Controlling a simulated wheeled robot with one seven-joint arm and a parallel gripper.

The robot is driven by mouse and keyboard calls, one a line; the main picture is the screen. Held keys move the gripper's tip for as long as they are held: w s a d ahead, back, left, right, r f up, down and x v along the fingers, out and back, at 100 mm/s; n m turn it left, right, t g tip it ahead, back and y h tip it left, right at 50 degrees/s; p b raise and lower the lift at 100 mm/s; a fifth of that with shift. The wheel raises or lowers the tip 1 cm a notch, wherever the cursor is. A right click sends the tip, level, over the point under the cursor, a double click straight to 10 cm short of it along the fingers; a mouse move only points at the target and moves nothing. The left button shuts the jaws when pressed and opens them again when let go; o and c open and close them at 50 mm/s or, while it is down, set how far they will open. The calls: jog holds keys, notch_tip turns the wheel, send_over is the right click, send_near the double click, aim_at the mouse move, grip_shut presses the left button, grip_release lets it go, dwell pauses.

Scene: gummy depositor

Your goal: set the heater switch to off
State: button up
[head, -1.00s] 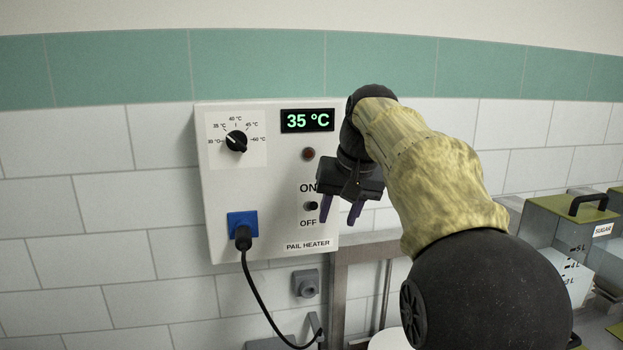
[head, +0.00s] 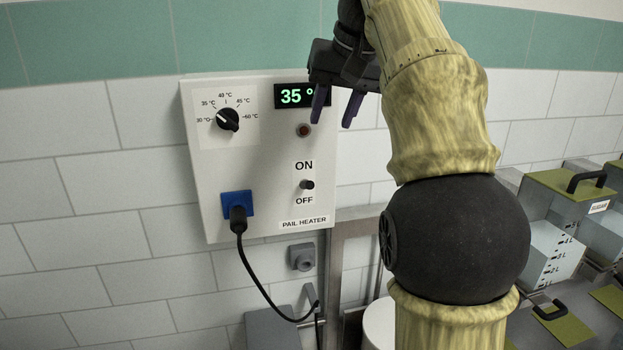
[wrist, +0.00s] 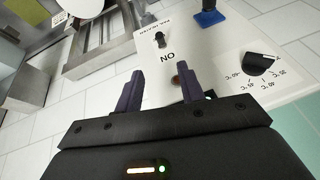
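The heater switch (head: 307,184) is a small black toggle between the ON and OFF labels on the white pail heater box (head: 262,212). It also shows in the wrist view (wrist: 160,39). I cannot tell for certain which way its lever points. My gripper (head: 331,124) is open and empty, above the switch and in front of the box's upper right part, covering part of the display. In the wrist view its two dark fingers (wrist: 161,70) stand apart, with nothing between them; the switch is beyond them.
The green display (head: 291,96) reads 35 °C, partly hidden. A dark red lamp (head: 303,130) sits above the ON label. A black dial (head: 228,120) is at upper left. A blue plug (head: 237,204) with a black cord is below it. Lidded containers (head: 570,190) stand at right.

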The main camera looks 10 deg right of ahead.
aim_at(310, 182)
jog(key=x, duration=1.6)
jog(key=shift+f, duration=0.2)
jog(key=shift+s, duration=0.1)
grip_shut()
